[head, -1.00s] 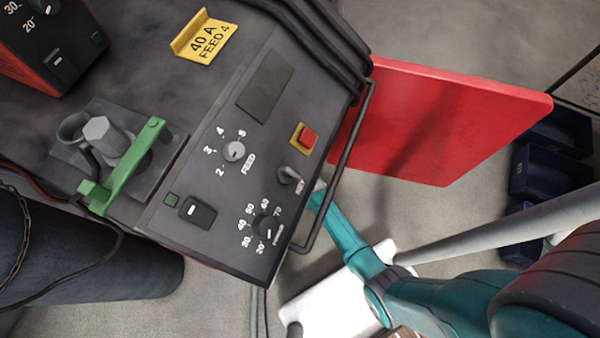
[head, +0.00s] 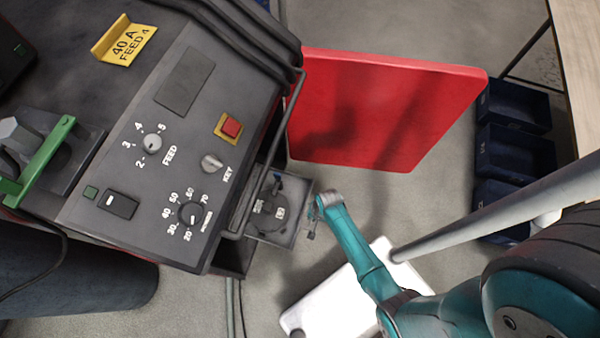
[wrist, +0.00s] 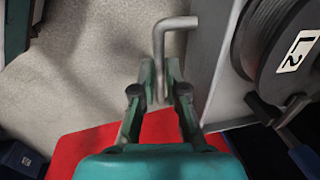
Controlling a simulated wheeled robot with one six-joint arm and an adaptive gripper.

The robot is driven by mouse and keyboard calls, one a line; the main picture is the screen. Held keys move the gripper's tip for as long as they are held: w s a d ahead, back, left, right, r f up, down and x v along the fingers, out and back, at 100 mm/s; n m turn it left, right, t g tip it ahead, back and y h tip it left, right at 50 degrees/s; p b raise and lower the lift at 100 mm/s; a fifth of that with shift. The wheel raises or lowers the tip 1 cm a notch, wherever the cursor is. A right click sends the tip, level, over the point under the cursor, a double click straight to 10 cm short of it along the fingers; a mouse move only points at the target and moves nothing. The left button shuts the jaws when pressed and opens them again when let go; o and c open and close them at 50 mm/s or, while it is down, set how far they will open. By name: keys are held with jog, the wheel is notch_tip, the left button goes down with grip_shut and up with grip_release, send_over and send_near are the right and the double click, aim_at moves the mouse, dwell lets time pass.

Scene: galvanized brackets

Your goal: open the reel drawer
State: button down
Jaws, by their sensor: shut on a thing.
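The reel drawer (head: 284,238) sticks out of the side of the dark machine, below the control panel. A dark reel with white labels (head: 279,213) lies in it. In the wrist view the reel (wrist: 270,60) is at the upper right, beside the drawer's light grey front (wrist: 212,60). A bent grey bar handle (wrist: 161,42) stands out from that front. My gripper (head: 312,228) is at the drawer's outer edge. In the wrist view its green fingers (wrist: 161,72) are closed around the handle. The grip is small and partly hidden in the head view.
A red panel (head: 390,105) stands open beyond the drawer. A dark guard bar (head: 268,165) runs along the control panel's edge. Dark blue bins (head: 513,155) stand at the right. A white object (head: 345,300) lies below my arm. Floor shows between drawer and bins.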

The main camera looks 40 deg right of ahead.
jog(key=shift+s+d, duration=0.6)
jog(key=shift+s, duration=0.25)
jog(key=shift+s+d, duration=0.6)
jog(key=shift+s, duration=0.2)
jog(key=c, duration=1.2)
grip_release()
jog(key=shift+r, duration=0.1)
notch_tip(320, 180, up, 12)
jog(key=s+d, duration=0.1)
jog(key=shift+s+d+f, duration=0.15)
jog(key=shift+s+f, duration=0.05)
jog(key=shift+s, duration=0.15)
